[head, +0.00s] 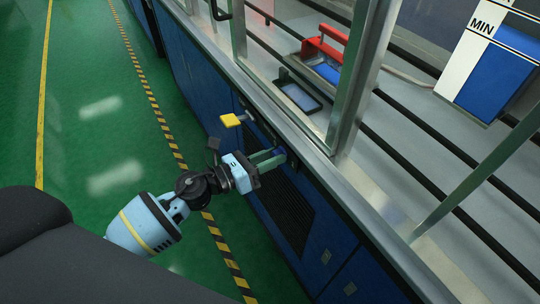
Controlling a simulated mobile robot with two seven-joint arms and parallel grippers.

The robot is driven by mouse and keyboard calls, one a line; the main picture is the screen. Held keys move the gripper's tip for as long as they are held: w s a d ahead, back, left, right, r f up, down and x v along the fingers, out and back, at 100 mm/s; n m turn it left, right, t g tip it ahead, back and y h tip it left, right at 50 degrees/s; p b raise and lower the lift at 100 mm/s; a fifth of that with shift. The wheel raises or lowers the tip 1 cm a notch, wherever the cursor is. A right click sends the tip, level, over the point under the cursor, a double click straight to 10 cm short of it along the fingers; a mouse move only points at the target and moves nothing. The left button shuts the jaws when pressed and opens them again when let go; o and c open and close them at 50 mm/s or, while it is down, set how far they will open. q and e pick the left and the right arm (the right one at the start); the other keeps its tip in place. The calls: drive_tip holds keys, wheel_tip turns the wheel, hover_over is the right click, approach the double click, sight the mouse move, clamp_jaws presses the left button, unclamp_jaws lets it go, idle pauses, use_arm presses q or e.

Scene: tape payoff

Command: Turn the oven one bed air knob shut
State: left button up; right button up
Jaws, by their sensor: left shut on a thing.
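My left gripper (277,157) reaches from the left to the blue front panel of the machine. Its green fingers are shut on a small dark blue knob (281,152) on that panel. The fingers cover much of the knob, and I cannot tell how far it is turned. A yellow tag or handle (231,120) sticks out from the panel just above and left of the gripper, apart from it. My right gripper is not in view.
A metal ledge (262,97) and an upright frame post (358,75) stand close above the knob. A red-handled device (325,50) and a dark tray-like item (298,96) lie behind the frame. A black vent grille (285,205) is below. The green floor (90,135) at left is clear.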

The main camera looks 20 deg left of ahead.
use_arm(q)
drive_tip(key=shift+d+r+n+t+y+p, duration=0.15)
drive_tip(key=shift+n+p, duration=1.15)
drive_tip(key=shift+n, duration=2.65)
drive_tip(key=shift+a+f+n+t+y+p, duration=0.2)
drive_tip(key=shift+n+p, duration=1.05)
drive_tip(key=shift+n, duration=2.7)
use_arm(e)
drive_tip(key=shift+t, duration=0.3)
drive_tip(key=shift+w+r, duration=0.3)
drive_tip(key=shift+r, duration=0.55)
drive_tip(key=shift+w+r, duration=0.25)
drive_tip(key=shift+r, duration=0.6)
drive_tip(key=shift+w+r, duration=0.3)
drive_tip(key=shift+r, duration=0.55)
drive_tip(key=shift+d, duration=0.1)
use_arm(q)
drive_tip(key=o, duration=0.9)
drive_tip(key=shift+o, duration=0.2)
drive_tip(key=v, duration=0.7)
drive_tip(key=shift+s+b, duration=0.35)
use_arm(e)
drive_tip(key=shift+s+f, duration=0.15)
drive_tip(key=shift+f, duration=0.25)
